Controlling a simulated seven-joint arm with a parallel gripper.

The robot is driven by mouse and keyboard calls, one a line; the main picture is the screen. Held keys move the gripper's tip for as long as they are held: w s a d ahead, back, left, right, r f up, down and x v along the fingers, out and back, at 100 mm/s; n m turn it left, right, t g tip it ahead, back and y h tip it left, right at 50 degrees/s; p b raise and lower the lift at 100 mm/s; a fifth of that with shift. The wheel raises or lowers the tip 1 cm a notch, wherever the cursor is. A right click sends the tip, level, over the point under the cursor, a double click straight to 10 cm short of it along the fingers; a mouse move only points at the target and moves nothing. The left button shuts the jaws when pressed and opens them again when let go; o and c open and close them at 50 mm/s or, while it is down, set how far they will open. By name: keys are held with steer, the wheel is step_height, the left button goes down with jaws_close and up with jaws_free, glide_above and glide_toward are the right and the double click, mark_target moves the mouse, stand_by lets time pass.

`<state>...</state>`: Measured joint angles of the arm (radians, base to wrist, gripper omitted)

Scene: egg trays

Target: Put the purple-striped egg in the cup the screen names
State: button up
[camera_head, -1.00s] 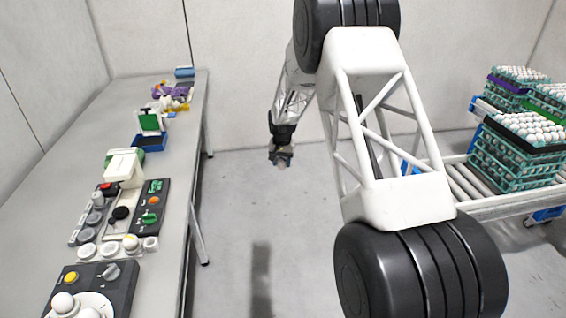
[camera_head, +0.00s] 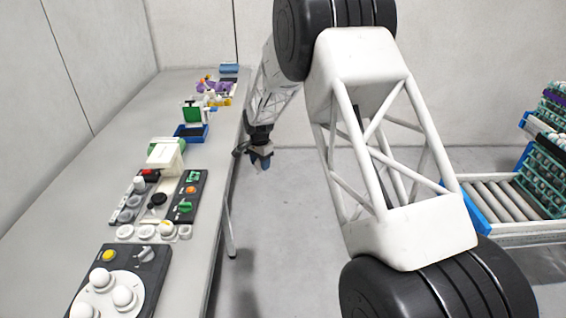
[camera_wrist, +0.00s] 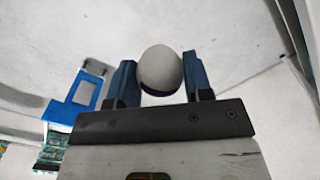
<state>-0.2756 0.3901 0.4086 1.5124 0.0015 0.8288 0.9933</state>
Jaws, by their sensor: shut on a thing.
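My gripper (camera_head: 262,163) hangs in the air just right of the long table's edge. In the wrist view its blue fingers (camera_wrist: 160,84) are shut on a pale egg (camera_wrist: 161,65) with a dark purple band low on it, partly hidden by the gripper. In the head view I cannot make out the egg. A row of small white cups (camera_head: 125,232) stands on the table, nearer than the dark control panels; one at the right of the row seems to hold an egg (camera_head: 166,227).
The grey table (camera_head: 60,235) also bears a white device (camera_head: 166,153), a control panel (camera_head: 190,198), and a dark unit with white eggs (camera_head: 124,296). Colourful clutter (camera_head: 213,90) lies at its far end. A roller conveyor (camera_head: 500,204) with stacked egg trays (camera_head: 548,165) is at the right. The floor between is clear.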

steer(key=s+a+r+m, duration=0.1)
steer(key=s+a+m, duration=0.2)
steer(key=s+a, duration=0.4)
steer(key=s+a+r+m, duration=0.2)
steer(key=s+a, duration=0.6)
steer(key=a, duration=1.5)
steer(key=s+a+r+m, duration=0.2)
steer(key=s+a+m, duration=0.4)
steer(key=a, duration=0.9)
steer(key=shift+s, duration=0.75)
steer(key=shift+a+f, duration=0.1)
steer(key=shift+f, duration=0.05)
steer(key=shift+f, duration=2.95)
steer(key=shift+f, duration=0.6)
steer(key=o, duration=0.7)
